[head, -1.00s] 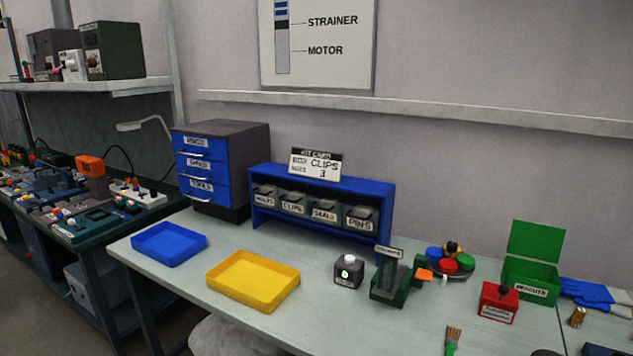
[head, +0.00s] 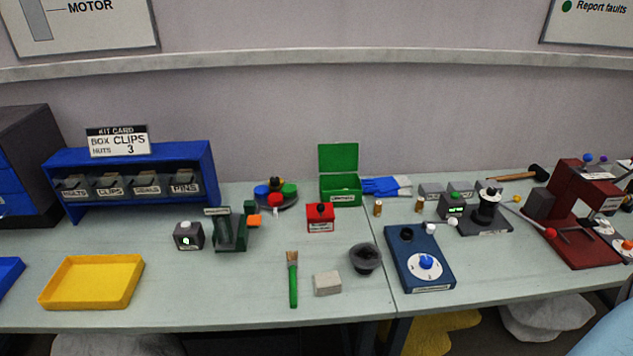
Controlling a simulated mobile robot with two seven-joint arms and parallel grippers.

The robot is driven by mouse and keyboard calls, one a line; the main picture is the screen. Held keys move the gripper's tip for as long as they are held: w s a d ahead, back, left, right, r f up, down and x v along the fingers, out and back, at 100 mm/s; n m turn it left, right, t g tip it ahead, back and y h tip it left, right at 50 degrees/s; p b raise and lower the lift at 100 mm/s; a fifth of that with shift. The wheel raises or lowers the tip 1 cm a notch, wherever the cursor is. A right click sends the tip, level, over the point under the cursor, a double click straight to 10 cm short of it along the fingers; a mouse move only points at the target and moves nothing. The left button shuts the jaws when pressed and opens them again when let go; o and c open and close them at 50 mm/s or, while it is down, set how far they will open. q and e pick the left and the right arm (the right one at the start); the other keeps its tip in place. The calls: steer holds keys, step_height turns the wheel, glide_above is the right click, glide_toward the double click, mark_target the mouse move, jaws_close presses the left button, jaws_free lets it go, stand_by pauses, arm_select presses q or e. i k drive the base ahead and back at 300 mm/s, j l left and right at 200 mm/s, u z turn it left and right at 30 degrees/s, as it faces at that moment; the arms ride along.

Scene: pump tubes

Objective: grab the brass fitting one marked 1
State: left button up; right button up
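Two small brass fittings stand upright on the bench in the head view. One brass fitting (head: 378,208) is right of the red box, in front of the blue gloves. The other brass fitting (head: 419,204) is a little further right, behind the blue device. Any number marks on them are too small to read. Neither of my grippers is in view.
A red box (head: 320,218), open green box (head: 340,187) and blue gloves (head: 386,186) are near the fittings. A blue device with a dial (head: 420,280) and dark bowl (head: 365,258) stand in front. A yellow tray (head: 92,300) is at left.

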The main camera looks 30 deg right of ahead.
mark_target(377, 208)
steer(key=l+z, duration=0.1)
steer(key=z, duration=1.35)
steer(key=i+j, duration=0.05)
